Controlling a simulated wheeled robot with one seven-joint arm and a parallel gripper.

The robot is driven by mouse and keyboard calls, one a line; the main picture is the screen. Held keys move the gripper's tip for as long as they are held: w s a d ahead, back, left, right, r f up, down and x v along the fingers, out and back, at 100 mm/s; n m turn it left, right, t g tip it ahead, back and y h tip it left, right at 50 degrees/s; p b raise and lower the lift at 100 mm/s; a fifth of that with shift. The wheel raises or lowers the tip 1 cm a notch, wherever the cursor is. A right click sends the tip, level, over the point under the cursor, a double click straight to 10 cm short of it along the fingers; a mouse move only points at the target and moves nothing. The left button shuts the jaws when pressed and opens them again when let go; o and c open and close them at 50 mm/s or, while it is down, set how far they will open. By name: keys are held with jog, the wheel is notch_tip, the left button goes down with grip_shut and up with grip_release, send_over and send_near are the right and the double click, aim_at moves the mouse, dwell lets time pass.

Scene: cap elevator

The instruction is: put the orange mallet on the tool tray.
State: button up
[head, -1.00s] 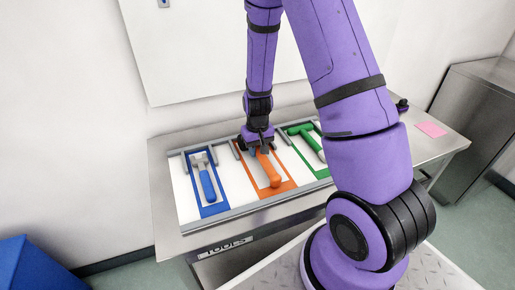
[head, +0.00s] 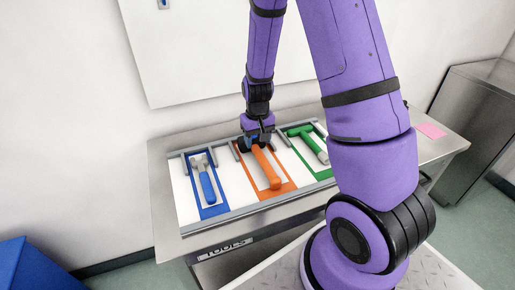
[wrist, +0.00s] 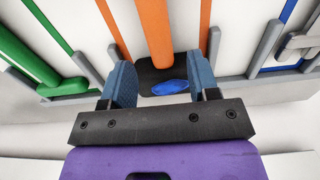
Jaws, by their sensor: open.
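The orange mallet (head: 268,170) lies on the tool tray (head: 238,208), inside the orange outline (head: 289,187), its handle pointing to the tray's front edge. In the wrist view, the mallet's orange handle (wrist: 154,30) runs up from a dark head with a blue patch (wrist: 170,87). My gripper (head: 256,140) is over the head end at the back of the tray. In the wrist view, my gripper (wrist: 162,82) is open, its blue fingers either side of the dark head with gaps showing. The head is partly hidden in the head view.
A blue-handled hammer (head: 206,182) lies in the blue outline to the left. A green mallet (head: 308,142) lies in the green outline to the right. Grey upright holders stand along the tray's back edge. A pink note (head: 432,131) lies on the clear right side of the table.

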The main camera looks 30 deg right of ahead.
notch_tip(320, 180, up, 8)
notch_tip(320, 180, up, 16)
jog(key=n+t, duration=0.1)
jog(key=t, duration=0.2)
send_over(257, 149)
jog(key=s+a, duration=0.4)
jog(key=s, duration=0.4)
jog(key=s+a+r+t, duration=0.1)
jog(key=s+r, duration=0.3)
jog(key=s, duration=0.3)
jog(key=s+a+r+n+t, duration=0.1)
jog(key=s+r, duration=0.3)
jog(key=s, duration=0.4)
jog(key=shift+a+r, duration=0.2)
jog(key=shift+r, duration=0.2)
jog(key=shift+s, duration=0.1)
